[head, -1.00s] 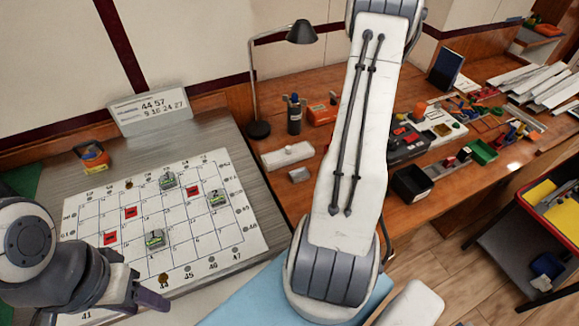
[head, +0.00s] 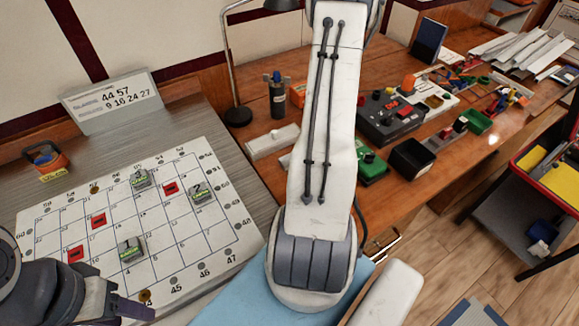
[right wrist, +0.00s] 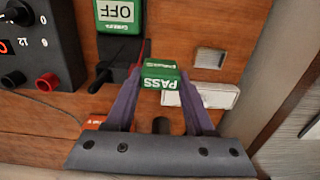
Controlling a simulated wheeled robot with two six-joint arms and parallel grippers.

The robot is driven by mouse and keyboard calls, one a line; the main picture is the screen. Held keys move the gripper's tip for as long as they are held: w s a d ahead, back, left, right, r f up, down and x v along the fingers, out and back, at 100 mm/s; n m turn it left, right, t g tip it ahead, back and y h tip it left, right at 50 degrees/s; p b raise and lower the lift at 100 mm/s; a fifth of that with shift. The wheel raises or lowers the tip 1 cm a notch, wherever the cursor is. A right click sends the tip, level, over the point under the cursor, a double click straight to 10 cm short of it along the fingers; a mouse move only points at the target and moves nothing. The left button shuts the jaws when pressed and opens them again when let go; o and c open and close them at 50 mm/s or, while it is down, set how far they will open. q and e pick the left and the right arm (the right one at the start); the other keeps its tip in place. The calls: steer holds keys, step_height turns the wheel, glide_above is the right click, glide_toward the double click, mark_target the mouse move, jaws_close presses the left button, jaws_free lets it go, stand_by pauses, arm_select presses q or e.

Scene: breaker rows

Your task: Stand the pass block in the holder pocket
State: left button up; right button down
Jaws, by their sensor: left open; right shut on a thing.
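The green pass block (right wrist: 160,82), with PASS in white letters, is between the fingertips of my right gripper (right wrist: 160,90) in the right wrist view. The right gripper is shut on it, above the wooden bench. A small grey metal pocket (right wrist: 209,58), which may be the holder pocket, lies apart from the block, to its right and farther up in that view. In the head view my right arm hides the right gripper and the block. My left gripper (head: 128,308) is open and empty at the lower left, over the near edge of the numbered board.
A white bar (right wrist: 205,95) lies beside the block in the wrist view. A green OFF block (right wrist: 120,12) and a black control box (right wrist: 38,45) are near. The numbered board (head: 215,222), lamp (head: 237,115) and black bin (head: 411,157) show in the head view.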

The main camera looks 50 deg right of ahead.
steer(key=shift+w+f, duration=0.1)
steer(key=shift+f, duration=0.35)
steer(key=w+a+f, duration=0.1)
steer(key=a+f, duration=0.1)
steer(key=a, duration=0.1)
steer(key=w+a+f+p, duration=0.1)
steer(key=w+a+f, duration=0.1)
steer(key=a, duration=0.2)
steer(key=w+a+f, duration=0.2)
steer(key=a, duration=0.1)
steer(key=shift+a+f+p, duration=0.15)
steer(key=shift+f+p, duration=0.2)
step_height(320, 180, down, 4)
steer(key=shift+w+r+p, duration=0.1)
steer(key=shift+w+p, duration=0.05)
steer(key=shift+p, duration=0.25)
steer(key=shift+f, duration=0.2)
steer(key=shift+f, duration=0.2)
steer(key=shift+c, duration=1.3)
jaws_free()
steer(key=shift+r, duration=0.1)
